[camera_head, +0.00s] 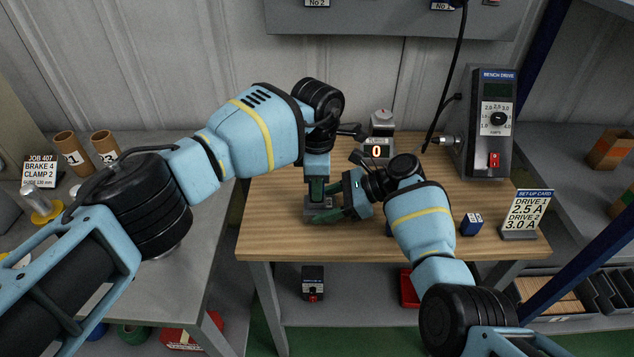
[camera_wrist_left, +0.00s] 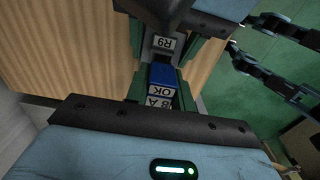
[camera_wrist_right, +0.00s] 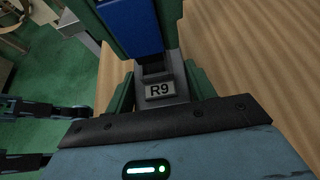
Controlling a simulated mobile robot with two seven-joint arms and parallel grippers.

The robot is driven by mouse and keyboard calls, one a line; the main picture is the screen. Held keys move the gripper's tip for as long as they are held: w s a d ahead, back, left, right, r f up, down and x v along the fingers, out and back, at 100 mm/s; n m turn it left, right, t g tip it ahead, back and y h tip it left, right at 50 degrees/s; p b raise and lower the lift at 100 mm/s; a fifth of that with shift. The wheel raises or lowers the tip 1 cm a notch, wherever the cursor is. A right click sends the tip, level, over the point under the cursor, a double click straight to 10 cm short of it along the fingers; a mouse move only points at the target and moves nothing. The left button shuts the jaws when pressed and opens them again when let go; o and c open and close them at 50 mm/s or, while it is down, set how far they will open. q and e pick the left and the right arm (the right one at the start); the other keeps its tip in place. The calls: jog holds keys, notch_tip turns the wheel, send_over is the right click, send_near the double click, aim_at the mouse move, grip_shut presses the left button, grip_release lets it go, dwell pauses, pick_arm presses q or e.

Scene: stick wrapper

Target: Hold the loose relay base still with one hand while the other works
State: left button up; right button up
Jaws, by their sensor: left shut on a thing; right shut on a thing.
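The grey relay base (camera_wrist_right: 181,90), with a white R9 label, is at the left front of the wooden table. My right gripper (camera_head: 332,214) is shut on it from the right, with green fingers on both sides in the right wrist view (camera_wrist_right: 160,92). My left gripper (camera_head: 318,190) points down above the base and is shut on a blue relay block (camera_wrist_left: 161,74) with white labels, one reading OK. The block also shows in the right wrist view (camera_wrist_right: 130,22), in line with the base. Whether it is seated in the base is hidden by the fingers.
A blue block (camera_head: 471,224) and a set-up card (camera_head: 525,213) stand at the table's right. A bench drive unit (camera_head: 487,125) with dial and red switch stands behind, and a counter (camera_head: 376,150) showing 0 is at the back. The middle right of the wooden table (camera_head: 470,190) is clear.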

pick_arm(q)
jog(key=shift+f, duration=0.8)
pick_arm(e)
jog(key=shift+f, duration=0.1)
pick_arm(q)
jog(key=o, duration=1.1)
jog(key=shift+c, duration=0.2)
notch_tip(320, 180, up, 12)
pick_arm(e)
jog(key=o, duration=0.8)
jog(key=shift+o, duration=0.2)
